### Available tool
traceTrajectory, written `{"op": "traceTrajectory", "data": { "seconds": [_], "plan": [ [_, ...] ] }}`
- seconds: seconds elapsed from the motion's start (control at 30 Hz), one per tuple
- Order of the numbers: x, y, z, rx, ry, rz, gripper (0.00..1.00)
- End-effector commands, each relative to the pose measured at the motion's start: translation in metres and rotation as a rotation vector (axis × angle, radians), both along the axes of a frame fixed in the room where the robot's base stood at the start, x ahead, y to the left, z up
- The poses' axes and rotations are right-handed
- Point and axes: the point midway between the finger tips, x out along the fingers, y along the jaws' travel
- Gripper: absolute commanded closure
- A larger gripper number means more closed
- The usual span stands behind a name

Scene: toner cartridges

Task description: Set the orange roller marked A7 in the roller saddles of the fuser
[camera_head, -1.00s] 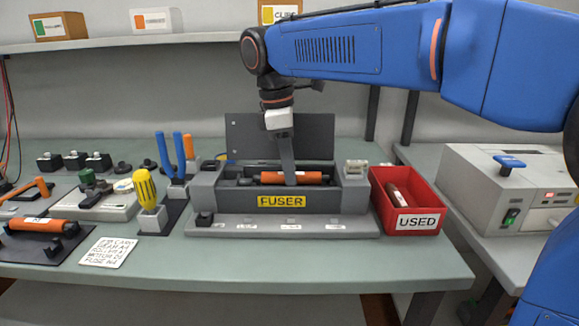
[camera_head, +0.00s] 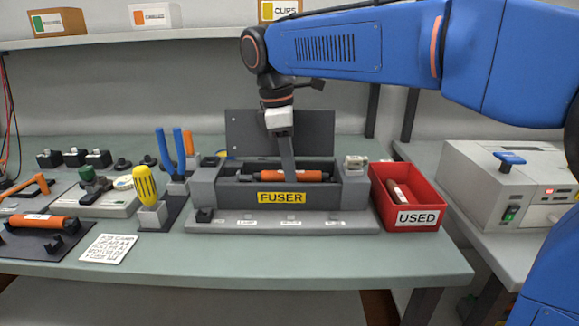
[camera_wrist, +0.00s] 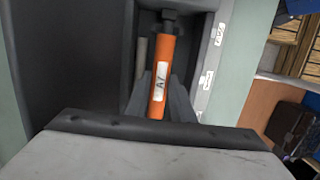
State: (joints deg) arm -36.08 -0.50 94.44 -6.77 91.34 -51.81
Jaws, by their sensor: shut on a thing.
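The orange roller (camera_head: 265,177) lies level, left to right, inside the open grey fuser (camera_head: 235,199). In the wrist view the roller (camera_wrist: 168,50) carries a white label reading A7, and a dark end shows beyond it. My gripper (camera_head: 290,179) points down into the fuser and is shut on the roller near its middle; in the wrist view its fingers (camera_wrist: 161,100) stand on either side of it. Whether the roller's ends rest in the saddles or hang just above them, I cannot tell; the front wall and my fingers hide that.
Another orange roller (camera_head: 38,221) lies on a dark stand at left. A yellow-handled tool (camera_head: 145,183) and blue-handled pliers (camera_head: 172,155) stand left of the fuser. The raised lid (camera_head: 245,130) is behind.

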Motion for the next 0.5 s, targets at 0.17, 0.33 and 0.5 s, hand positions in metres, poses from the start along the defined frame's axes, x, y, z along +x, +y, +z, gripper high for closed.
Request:
{"op": "traceTrajectory", "data": {
  "seconds": [0.17, 0.33, 0.5],
  "plan": [
    [-0.0001, -0.0001, -0.0020, 0.000, 0.000, 0.000, 1.00],
    [-0.0001, -0.0001, -0.0039, 0.000, 0.000, 0.000, 1.00],
    [0.0000, 0.0000, -0.0057, 0.000, 0.000, 0.000, 1.00]
  ]
}}
